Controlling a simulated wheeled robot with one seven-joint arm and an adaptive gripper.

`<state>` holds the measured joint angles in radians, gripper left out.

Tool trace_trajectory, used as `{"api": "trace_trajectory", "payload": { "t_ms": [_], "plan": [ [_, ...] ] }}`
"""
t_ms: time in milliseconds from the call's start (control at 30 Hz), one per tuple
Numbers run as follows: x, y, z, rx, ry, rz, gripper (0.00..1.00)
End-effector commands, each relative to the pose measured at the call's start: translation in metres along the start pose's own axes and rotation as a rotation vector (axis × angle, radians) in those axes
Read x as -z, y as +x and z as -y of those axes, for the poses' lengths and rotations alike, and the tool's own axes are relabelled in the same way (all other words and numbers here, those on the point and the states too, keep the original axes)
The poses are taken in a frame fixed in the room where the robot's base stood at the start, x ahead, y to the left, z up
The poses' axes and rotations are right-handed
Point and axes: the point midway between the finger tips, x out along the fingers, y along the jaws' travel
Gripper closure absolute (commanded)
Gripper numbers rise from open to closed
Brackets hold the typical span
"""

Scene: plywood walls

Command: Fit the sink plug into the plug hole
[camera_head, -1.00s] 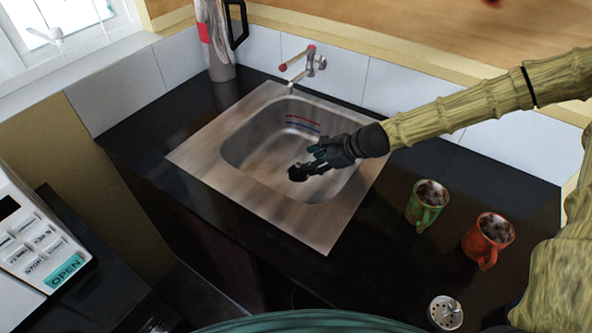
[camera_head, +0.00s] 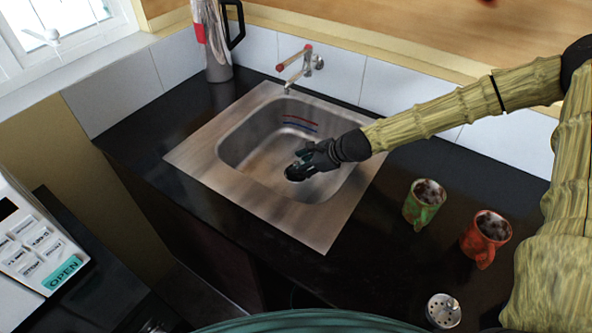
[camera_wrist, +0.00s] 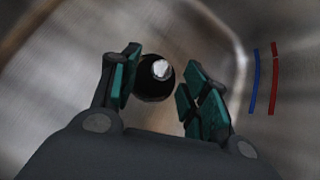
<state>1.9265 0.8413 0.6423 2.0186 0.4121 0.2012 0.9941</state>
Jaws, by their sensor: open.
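The steel sink basin (camera_head: 262,152) is set in the counter. My gripper (camera_head: 300,165) is down inside it, toward its right side. In the wrist view my gripper (camera_wrist: 165,95) has its two teal-padded fingers apart. A black round thing with a pale, shiny spot on top (camera_wrist: 152,86), which looks like the sink plug, shows between them, closer to the left finger. I cannot tell whether it touches that finger or is seated in the hole. No plug hole shows separately; the gripper and black thing may cover it.
A tap (camera_head: 294,70) stands behind the basin. A green mug (camera_head: 421,207) and a red mug (camera_head: 484,238) stand on the black counter to the right. A perforated metal piece (camera_head: 443,311) lies near the front edge. A tall flask (camera_head: 213,45) stands at the back left.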

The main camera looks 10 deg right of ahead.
Motion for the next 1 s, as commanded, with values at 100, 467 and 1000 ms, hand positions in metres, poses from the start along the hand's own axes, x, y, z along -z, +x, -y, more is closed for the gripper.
{"api": "trace_trajectory", "payload": {
  "t_ms": [100, 467, 1000],
  "plan": [
    [-0.002, 0.01, 0.0, -0.002, 0.001, 0.0, 0.54],
    [-0.001, 0.032, 0.001, 0.0, 0.0, 0.0, 0.54],
    [-0.001, 0.032, 0.001, 0.0, 0.0, 0.001, 1.0]
  ]
}}
